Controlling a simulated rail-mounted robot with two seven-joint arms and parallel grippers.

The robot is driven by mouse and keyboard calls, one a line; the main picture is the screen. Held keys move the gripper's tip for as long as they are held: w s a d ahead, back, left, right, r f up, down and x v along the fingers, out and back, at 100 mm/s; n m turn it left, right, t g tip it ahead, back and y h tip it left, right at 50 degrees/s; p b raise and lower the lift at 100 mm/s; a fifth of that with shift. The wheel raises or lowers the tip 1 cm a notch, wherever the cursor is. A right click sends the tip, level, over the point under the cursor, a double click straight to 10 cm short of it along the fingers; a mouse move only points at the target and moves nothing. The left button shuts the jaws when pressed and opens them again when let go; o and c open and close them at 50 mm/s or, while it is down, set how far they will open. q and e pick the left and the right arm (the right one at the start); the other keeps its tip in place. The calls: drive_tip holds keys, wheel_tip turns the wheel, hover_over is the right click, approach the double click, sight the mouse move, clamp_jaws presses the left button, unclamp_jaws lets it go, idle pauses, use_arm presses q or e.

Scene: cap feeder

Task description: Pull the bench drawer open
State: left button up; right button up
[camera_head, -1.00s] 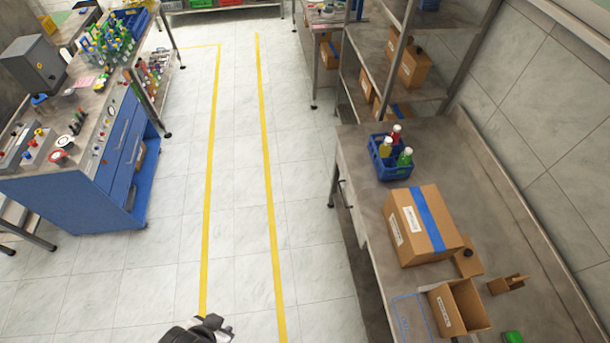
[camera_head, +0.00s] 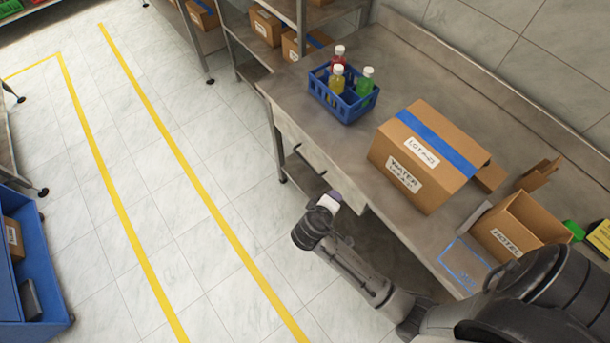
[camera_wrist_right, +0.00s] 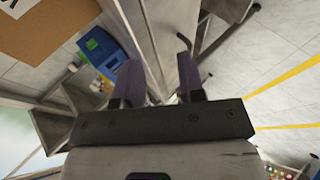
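The workbench (camera_head: 400,95) stands at the right in the head view. The light drawer front (camera_head: 322,163) sits under its front edge and looks shut, with a dark handle (camera_head: 308,164) on its face. My right gripper (camera_head: 328,203) is in front of the bench, just below and right of the handle and close to the drawer front. In the right wrist view my right gripper (camera_wrist_right: 158,72) has its two fingers apart, with the bench front between and beyond them. A dark curved piece, likely the handle, shows by the right fingertip; contact cannot be told. My left gripper is not in view.
On the bench are a blue crate (camera_head: 347,103) with bottles, a taped carton (camera_head: 425,160) and an open carton (camera_head: 520,228). A shelf rack (camera_head: 262,48) stands beyond. The floor (camera_head: 190,190) left of the bench is clear, with yellow lines; blue furniture (camera_head: 40,275) is at far left.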

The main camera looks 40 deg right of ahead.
drive_tip(key=w+f+n+h+b, duration=0.1)
drive_tip(key=w+f+h+b, duration=0.3)
drive_tip(key=w+f+b, duration=0.6)
drive_tip(key=n+t+h+b, duration=0.25)
drive_tip(key=h+b, duration=0.25)
drive_tip(key=b, duration=0.9)
approach(305, 162)
drive_tip(key=shift+t, duration=0.45)
drive_tip(key=shift+f+b+x, duration=0.15)
drive_tip(key=shift+b+x, duration=0.25)
drive_tip(key=shift+x, duration=1.3)
drive_tip(key=shift+f+b+x, duration=0.15)
drive_tip(key=shift+b+x, duration=0.3)
drive_tip(key=shift+x, duration=1.2)
drive_tip(key=shift+f+b+x, duration=0.15)
drive_tip(key=shift+b+x, duration=0.25)
drive_tip(key=shift+x, duration=1.3)
drive_tip(key=shift+s+d, duration=0.15)
drive_tip(key=shift+c, duration=0.2)
drive_tip(key=c, duration=0.6)
clamp_jaws()
